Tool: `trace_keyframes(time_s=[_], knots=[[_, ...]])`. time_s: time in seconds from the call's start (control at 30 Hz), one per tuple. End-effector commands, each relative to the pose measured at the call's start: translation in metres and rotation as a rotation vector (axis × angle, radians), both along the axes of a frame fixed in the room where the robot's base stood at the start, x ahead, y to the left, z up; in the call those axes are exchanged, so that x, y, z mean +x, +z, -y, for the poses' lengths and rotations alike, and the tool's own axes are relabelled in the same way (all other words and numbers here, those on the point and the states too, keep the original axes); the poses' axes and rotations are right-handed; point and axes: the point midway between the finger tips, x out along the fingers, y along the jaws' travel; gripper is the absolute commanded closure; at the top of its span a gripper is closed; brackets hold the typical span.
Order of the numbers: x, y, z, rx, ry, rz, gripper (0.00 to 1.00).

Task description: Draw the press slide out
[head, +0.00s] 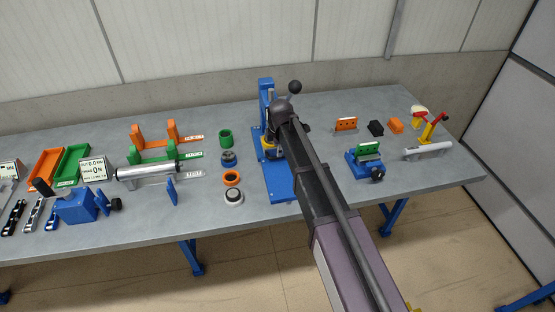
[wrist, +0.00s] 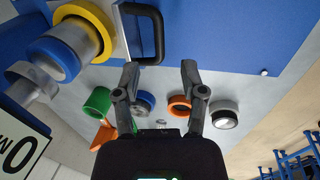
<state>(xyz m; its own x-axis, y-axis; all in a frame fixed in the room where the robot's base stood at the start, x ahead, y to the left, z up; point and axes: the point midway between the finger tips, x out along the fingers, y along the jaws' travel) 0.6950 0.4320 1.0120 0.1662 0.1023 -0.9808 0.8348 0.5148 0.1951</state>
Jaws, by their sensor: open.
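The blue press (head: 266,98) stands on the grey table, with its blue base plate (head: 278,188) toward the front edge. In the wrist view a black U-shaped handle (wrist: 158,40), likely the slide's, juts out over the blue base. A yellow ring (wrist: 104,28) and a blue and grey round part sit left of it. My gripper (wrist: 159,70) is open and empty in the wrist view, its fingertips just short of the handle, which lies ahead and slightly left of the middle between them. I cannot tell whether they touch. In the head view my arm hides the gripper and handle.
A column of round parts (head: 232,178) stands left of the press. A blue clamp fixture (head: 364,164) and small blocks (head: 376,128) are on the right. The press's ball-ended lever (head: 295,87) rises near my arm. Bare table lies in front of the round parts.

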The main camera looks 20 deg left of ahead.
Motion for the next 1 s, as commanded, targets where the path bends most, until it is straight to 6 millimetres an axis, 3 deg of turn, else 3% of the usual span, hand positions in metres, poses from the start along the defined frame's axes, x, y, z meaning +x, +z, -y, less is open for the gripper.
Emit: trace_keyframes(time_s=[0.5, 1.0], knots=[[0.007, -0.04, -0.003, 0.0, -0.001, 0.0, 0.46], [0.009, -0.047, -0.004, 0.0, -0.002, 0.0, 0.46]])
